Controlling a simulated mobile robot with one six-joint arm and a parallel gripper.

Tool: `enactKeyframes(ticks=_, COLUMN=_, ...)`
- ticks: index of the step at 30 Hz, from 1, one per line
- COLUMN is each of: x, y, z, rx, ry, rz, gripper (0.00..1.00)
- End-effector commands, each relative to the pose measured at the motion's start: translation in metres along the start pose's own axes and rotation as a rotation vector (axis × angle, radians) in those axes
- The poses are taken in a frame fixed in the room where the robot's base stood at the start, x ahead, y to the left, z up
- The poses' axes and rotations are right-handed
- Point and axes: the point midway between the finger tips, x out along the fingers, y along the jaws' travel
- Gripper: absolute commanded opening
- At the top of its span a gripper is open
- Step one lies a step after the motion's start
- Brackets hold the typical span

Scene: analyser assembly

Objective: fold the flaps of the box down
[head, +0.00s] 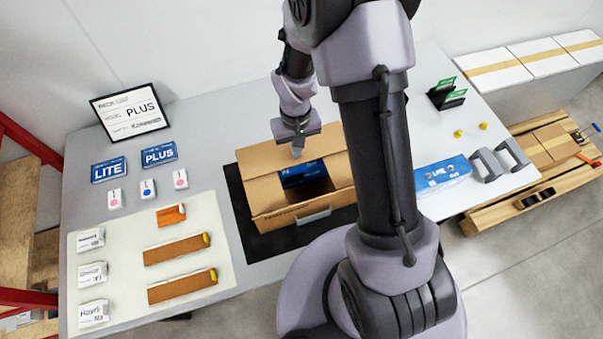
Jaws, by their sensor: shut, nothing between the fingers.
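The brown cardboard box (285,207) stands on a black mat (243,226) in the middle of the table. Its top is partly open, and a dark blue item (301,176) shows inside. A far flap (262,161) lies along the back and left of the top. My gripper (297,151) is over the far edge of the box, pointing down, shut and empty. It is at or just above the far flap; I cannot tell if it touches. My arm hides the right side of the box.
Left of the box, a pale mat (214,255) holds brown strips and white packets. On the right are a blue-white box (442,174), grey handles (498,160) and green cards (447,94).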

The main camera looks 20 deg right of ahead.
Motion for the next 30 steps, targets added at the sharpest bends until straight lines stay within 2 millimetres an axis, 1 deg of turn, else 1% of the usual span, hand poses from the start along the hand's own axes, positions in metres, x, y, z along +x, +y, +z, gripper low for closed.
enactKeyframes(ticks=7, x=0.004, y=0.000, z=0.000, rx=0.000, ry=0.000, rz=0.000, gripper=0.00)
enactKeyframes(ticks=17, x=0.002, y=0.000, z=0.000, rx=0.000, ry=0.000, rz=0.000, gripper=0.00)
enactKeyframes(ticks=20, x=-0.008, y=0.000, z=0.000, rx=0.000, ry=0.001, rz=0.000, gripper=0.00)
enactKeyframes(ticks=30, x=-0.067, y=0.000, z=0.000, rx=0.000, ry=0.001, rz=0.000, gripper=0.00)
